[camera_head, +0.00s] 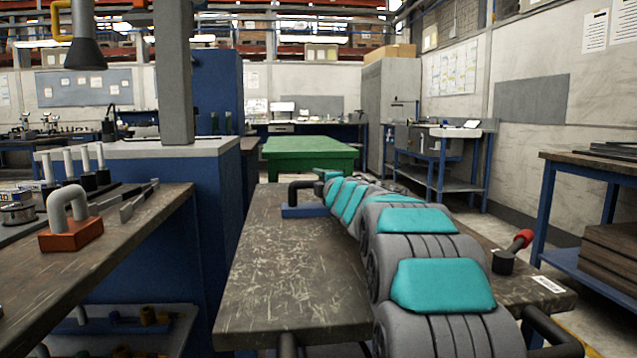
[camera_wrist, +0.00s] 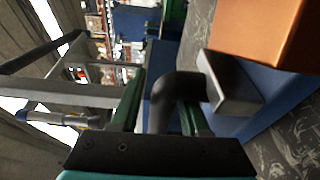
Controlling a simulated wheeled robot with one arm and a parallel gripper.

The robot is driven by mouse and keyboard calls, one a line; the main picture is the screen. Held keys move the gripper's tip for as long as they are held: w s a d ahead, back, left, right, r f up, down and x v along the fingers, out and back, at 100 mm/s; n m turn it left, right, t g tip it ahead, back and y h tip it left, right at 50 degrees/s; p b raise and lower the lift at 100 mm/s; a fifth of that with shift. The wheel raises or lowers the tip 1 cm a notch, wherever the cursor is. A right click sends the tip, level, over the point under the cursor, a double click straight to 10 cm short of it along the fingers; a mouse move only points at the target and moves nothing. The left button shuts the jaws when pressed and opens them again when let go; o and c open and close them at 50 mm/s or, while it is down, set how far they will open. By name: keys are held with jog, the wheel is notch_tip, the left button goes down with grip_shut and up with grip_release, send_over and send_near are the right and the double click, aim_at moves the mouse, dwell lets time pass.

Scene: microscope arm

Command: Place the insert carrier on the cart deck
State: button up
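The insert carrier, a blue base (camera_head: 305,211) with a dark bent handle, appears to rest on the far left part of the cart deck (camera_head: 285,290), a scratched dark top. In the wrist view its blue base (camera_wrist: 275,92) bears an orange block (camera_wrist: 262,30) and a grey block (camera_wrist: 230,85). The dark handle (camera_wrist: 164,98) stands between the green fingers of my gripper (camera_wrist: 165,100). A narrow gap shows between the left finger and the handle, so the gripper looks open around it. In the head view my gripper (camera_head: 328,175) is partly hidden by my teal-and-grey arm.
A workbench (camera_head: 130,225) on the left holds an orange block with a grey handle (camera_head: 72,225). A red-knobbed lever (camera_head: 520,242) stands at the deck's right edge. A green table (camera_head: 308,150) is beyond. The deck's near left part is clear.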

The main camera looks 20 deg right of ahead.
jog(key=shift+o, duration=0.9)
jog(key=s, duration=0.8)
jog(key=s+b, duration=0.1)
jog(key=s, duration=0.3)
jog(key=shift+a, duration=0.4)
